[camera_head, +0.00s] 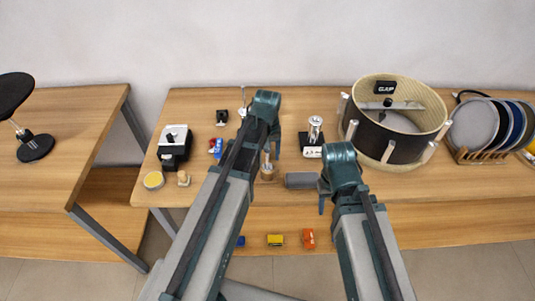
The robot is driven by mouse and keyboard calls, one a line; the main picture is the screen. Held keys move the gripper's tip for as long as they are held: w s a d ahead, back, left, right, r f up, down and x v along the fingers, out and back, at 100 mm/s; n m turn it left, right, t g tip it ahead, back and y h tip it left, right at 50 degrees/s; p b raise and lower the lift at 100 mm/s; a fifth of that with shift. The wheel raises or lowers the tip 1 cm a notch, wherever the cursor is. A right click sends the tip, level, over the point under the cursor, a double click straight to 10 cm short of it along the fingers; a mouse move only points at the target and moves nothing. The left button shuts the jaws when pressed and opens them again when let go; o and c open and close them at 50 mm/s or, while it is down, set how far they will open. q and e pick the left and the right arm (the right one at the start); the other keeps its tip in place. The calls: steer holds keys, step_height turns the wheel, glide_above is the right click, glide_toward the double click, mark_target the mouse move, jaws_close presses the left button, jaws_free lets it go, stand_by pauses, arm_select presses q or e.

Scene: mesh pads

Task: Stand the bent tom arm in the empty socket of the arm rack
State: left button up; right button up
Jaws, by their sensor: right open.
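I cannot clearly make out the bent tom arm or an empty socket. A thin upright metal piece (243,97) shows just left of my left wrist, its lower part hidden by the arm. A small brown holder (267,174) with thin upright pieces stands near the table's front, partly behind my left arm; I cannot tell if it is the arm rack. My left gripper (275,150) points down just above and behind this holder, mostly hidden by its own wrist. My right gripper (321,205) is open, pointing down at the table's front edge, right of a dark grey pad.
A large drum (372,128) stands right of centre, with a rack of plates (467,155) beyond it. A metal-topped device (312,151) stands between the grippers. The dark grey pad (299,180) lies in front. A black-and-white box (174,150) and yellow tin (153,180) are left.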

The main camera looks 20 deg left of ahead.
stand_by(0.3)
arm_select(q)
step_height(320, 180, up, 14)
steer(key=p, duration=1.3)
steer(key=shift+p, duration=0.4)
steer(key=shift+f, duration=0.15)
steer(key=shift+s+d+f, duration=0.15)
steer(key=shift+s+d, duration=0.05)
steer(key=shift+s, duration=0.05)
steer(key=s+d+f+m+b, duration=0.3)
steer(key=s+d, duration=0.2)
steer(key=s, duration=0.2)
steer(key=s+d+f+m+y+b, duration=0.1)
steer(key=s+d+f+m+b, duration=0.1)
steer(key=s, duration=0.5)
steer(key=d+m+b, duration=0.1)
steer(key=d+m, duration=0.1)
steer(key=d, duration=0.1)
steer(key=shift+f, duration=0.4)
